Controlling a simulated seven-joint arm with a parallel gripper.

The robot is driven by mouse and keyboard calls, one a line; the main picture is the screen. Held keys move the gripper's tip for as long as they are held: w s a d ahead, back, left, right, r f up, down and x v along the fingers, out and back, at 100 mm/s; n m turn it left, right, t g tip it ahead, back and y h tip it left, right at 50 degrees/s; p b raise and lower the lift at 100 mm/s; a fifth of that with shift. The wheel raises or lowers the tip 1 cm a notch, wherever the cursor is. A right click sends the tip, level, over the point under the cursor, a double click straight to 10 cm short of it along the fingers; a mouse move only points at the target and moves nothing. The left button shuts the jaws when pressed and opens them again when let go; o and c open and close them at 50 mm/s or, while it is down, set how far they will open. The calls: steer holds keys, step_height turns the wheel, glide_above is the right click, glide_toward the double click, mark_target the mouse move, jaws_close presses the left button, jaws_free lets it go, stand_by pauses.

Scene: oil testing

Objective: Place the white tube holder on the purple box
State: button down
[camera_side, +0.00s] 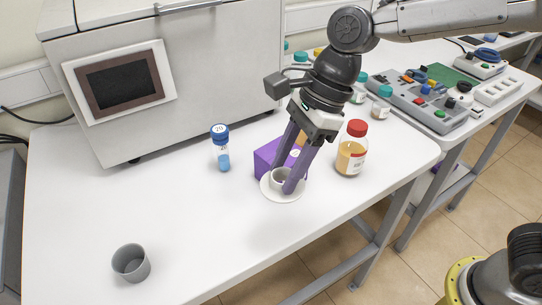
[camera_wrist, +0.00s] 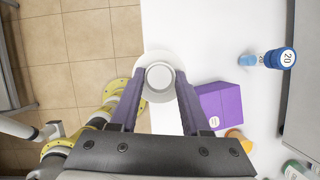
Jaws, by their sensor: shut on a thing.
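The white tube holder (camera_side: 270,187) is a short cup on a round, saucer-like base. My gripper (camera_side: 283,184) is shut on it, with one purple finger on each side of the cup. In the wrist view the holder (camera_wrist: 159,76) sits upright between the fingertips (camera_wrist: 158,84). It appears to be held above the table, in front of the purple box (camera_side: 264,158). In the wrist view the box (camera_wrist: 222,101) lies just right of the right finger, and the holder is not over it. My fingers and the holder hide part of the box in the side view.
A blue-capped tube (camera_side: 221,148) stands left of the box. A red-capped bottle (camera_side: 351,148) stands close on the right. A grey cup (camera_side: 131,263) is at the front left, and a large grey machine (camera_side: 200,80) stands behind. The table's front middle is clear.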

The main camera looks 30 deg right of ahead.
steer(key=d+r+m+t, duration=0.1)
steer(key=d+r, duration=0.3)
steer(key=d, duration=0.3)
steer(key=d+r+m, duration=0.2)
steer(key=d+r, duration=0.2)
steer(key=d, duration=0.2)
glide_toward(274, 153)
steer(key=shift+s+a+r, duration=0.15)
steer(key=shift+s+a, duration=0.1)
steer(key=shift+a, duration=0.45)
steer(key=shift+w+a+f, duration=0.1)
steer(key=shift+w+f, duration=0.15)
steer(key=shift+f, duration=0.1)
steer(key=shift+w+a+f, duration=0.1)
steer(key=shift+f, duration=0.75)
steer(key=shift+w+f, duration=0.15)
steer(key=shift+f, duration=0.75)
steer(key=shift+f, duration=0.15)
steer(key=shift+c, duration=1.8)
jaws_free()
